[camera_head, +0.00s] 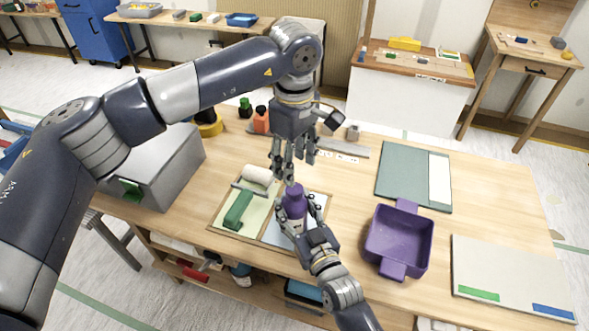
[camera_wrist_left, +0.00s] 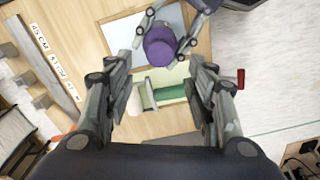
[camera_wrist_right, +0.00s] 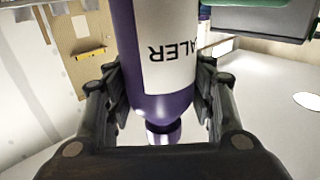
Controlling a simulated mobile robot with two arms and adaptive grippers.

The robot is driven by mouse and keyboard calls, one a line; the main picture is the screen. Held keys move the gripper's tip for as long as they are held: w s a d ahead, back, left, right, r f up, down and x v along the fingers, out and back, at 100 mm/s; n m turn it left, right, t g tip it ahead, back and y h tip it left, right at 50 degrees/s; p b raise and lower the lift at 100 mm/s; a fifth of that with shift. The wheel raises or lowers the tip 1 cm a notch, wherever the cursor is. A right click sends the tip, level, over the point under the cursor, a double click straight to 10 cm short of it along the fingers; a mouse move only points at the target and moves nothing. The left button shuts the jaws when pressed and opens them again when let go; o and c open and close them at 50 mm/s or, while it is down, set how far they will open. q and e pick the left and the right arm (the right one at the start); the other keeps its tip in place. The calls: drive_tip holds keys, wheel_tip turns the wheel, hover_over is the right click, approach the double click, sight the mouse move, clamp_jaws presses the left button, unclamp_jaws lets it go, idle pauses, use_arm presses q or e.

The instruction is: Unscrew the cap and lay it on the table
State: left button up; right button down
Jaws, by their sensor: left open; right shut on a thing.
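A purple bottle (camera_wrist_right: 158,105) with a white label ending in "ALER" is held by my right gripper (camera_head: 302,220), whose fingers close around its body. In the head view the bottle (camera_head: 294,208) looks roughly upright over the wooden board on the table. Its purple cap (camera_head: 293,190) is at the top; the cap also shows in the left wrist view (camera_wrist_left: 160,45) and in the right wrist view (camera_wrist_right: 164,134). My left gripper (camera_head: 287,174) is open and points down just above the cap, with nothing between its fingers (camera_wrist_left: 163,72). The table (camera_head: 345,235) is light wood.
On the wooden board lie a white roller (camera_head: 258,174) and a green tool (camera_head: 238,210). A purple bin (camera_head: 398,240) stands to the right, near a green-grey panel (camera_head: 402,175) and a pale board (camera_head: 505,275). A grey box (camera_head: 160,170) is at left. Bare table lies between bin and panel.

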sight(295, 189)
use_arm(q)
drive_tip(key=m, duration=0.9)
drive_tip(key=shift+f+m, duration=0.1)
drive_tip(key=shift+m, duration=0.2)
drive_tip(key=shift+f, duration=3.9)
drive_tip(key=c, duration=1.1)
